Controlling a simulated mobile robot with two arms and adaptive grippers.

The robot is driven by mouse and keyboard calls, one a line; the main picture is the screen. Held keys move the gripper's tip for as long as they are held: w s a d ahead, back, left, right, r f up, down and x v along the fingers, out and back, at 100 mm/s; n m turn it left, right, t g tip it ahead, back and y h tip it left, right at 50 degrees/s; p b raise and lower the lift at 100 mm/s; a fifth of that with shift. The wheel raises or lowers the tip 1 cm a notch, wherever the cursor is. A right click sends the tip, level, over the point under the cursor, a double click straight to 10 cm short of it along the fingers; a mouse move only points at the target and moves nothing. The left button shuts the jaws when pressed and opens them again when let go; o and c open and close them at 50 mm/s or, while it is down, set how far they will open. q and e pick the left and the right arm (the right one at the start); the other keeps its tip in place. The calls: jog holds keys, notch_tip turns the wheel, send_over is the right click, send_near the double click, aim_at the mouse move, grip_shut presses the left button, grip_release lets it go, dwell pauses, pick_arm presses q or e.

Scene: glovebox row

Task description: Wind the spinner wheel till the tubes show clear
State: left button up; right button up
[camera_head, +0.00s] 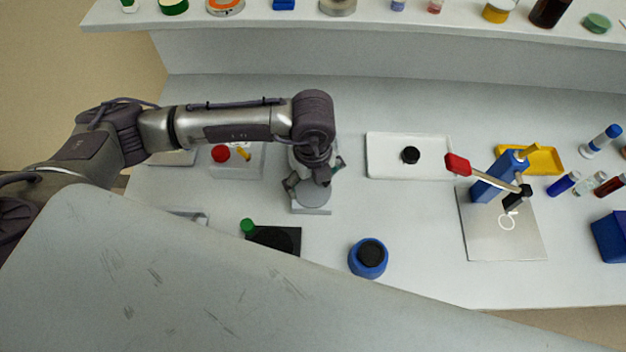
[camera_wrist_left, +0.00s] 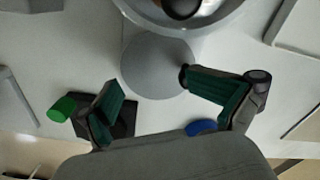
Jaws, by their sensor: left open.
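A pale grey round disc (camera_head: 313,195), which looks like the spinner wheel, sits on a light base plate (camera_head: 311,210) left of the middle of the bench. My left gripper (camera_head: 312,186) is right over it, pointing down, jaws apart. In the left wrist view the disc (camera_wrist_left: 153,66) lies beyond and between the open fingers (camera_wrist_left: 148,92). A small dark knob (camera_wrist_left: 184,76) shows at the disc's right edge, by the right fingertip; I cannot tell whether they touch. A grey rounded housing (camera_wrist_left: 205,22) lies above the disc. Tubes in the spinner are not visible. My right gripper is out of view.
A black block (camera_head: 280,240) with a green knob and a blue-collared jar (camera_head: 368,258) stand in front. A white tray (camera_head: 385,170) and a blue stand with a red-handled lever (camera_head: 495,180) are right. Capped tubes (camera_head: 563,184) lie far right. Bare bench separates the jar and stand.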

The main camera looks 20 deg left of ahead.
aim_at(314, 188)
pick_arm(q)
notch_tip(314, 188, up, 2)
jog(key=shift+w+d+r+p, duration=0.1)
jog(key=shift+p, duration=0.5)
jog(key=shift+r+p, duration=0.9)
jog(key=shift+r, duration=0.55)
notch_tip(314, 188, up, 10)
jog(key=p, duration=0.6)
jog(key=shift+f, duration=0.1)
